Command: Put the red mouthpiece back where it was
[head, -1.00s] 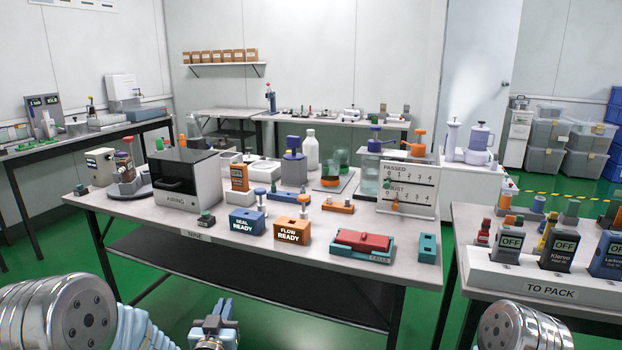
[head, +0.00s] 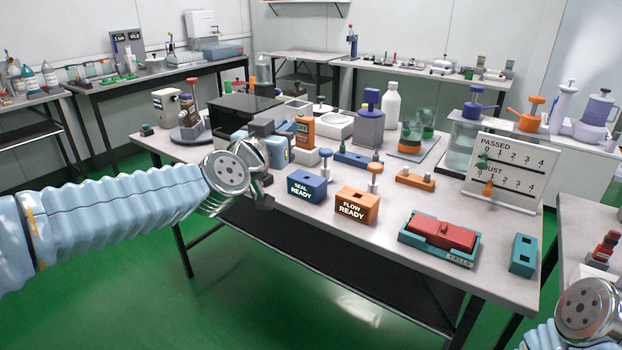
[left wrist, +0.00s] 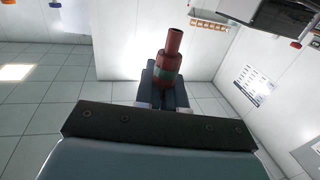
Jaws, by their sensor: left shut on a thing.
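The red mouthpiece (left wrist: 172,42) is a stepped red tube with a green band, seen in the left wrist view. My left gripper (left wrist: 165,90) is shut on it, with the dark fingers around its wider lower part and the narrow end sticking out beyond them. In the head view, my left gripper (head: 268,150) is above the near left part of the table, in front of the black-and-white box; the mouthpiece cannot be made out there. My right arm shows only at the lower right corner, its gripper out of view.
A red-topped stand (head: 190,122) is to the left. A teal tray (head: 438,240) with a red block lies right.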

